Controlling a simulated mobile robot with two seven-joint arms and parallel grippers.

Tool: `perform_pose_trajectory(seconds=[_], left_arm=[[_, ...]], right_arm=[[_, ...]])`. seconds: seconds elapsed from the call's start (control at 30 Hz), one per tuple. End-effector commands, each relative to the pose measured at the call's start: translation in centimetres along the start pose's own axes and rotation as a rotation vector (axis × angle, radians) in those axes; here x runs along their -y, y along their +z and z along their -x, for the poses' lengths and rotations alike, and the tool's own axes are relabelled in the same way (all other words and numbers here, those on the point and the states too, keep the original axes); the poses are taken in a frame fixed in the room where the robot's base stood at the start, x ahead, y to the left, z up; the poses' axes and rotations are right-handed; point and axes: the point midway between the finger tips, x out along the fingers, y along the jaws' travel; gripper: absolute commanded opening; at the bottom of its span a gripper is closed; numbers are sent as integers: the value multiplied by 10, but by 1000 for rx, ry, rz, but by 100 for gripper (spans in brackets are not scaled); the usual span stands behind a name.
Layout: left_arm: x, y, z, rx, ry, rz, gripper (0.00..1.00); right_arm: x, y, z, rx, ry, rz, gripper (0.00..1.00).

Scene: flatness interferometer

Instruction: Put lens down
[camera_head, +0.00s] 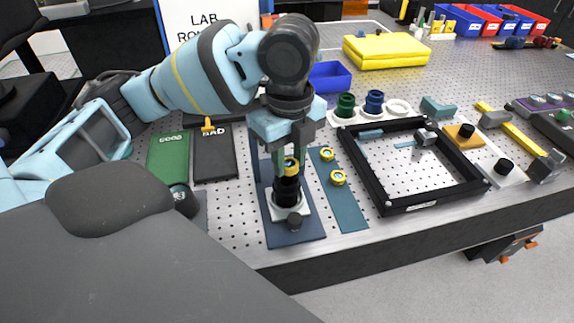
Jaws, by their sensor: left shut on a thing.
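My left gripper (290,160) points down and is shut on a yellow-ringed lens (291,168). The lens is right over the top of a black cylindrical mount (287,191); I cannot tell whether it touches it. The mount stands upright on a white base on a dark blue plate (291,233). Two more yellow-ringed lenses, one farther back (327,154) and one nearer (338,178), lie on a teal strip (345,213) just to the right. My right gripper is not in view.
A green "GOOD" mat (168,162) and a black "BAD" mat (214,160) lie left of the mount. A black square frame (428,202) stands to the right. Green and blue cylinders stand in a white holder (399,108) behind. The perforated table's front edge (400,225) is close.

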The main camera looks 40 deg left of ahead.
Motion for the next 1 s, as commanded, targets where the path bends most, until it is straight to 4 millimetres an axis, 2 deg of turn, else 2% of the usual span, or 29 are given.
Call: perform_pose_trajectory(seconds=[0.13,0.23,0.4,0.47,1.0], left_arm=[[1,4,0,0,0,2,7],[3,15,-2,1,1,5,7],[2,13,-31,1,4,0,7],[2,13,-36,1,2,-1,7],[2,12,-45,0,5,0,8]], right_arm=[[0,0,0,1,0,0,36],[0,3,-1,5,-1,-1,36],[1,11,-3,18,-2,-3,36],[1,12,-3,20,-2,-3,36],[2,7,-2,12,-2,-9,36]])
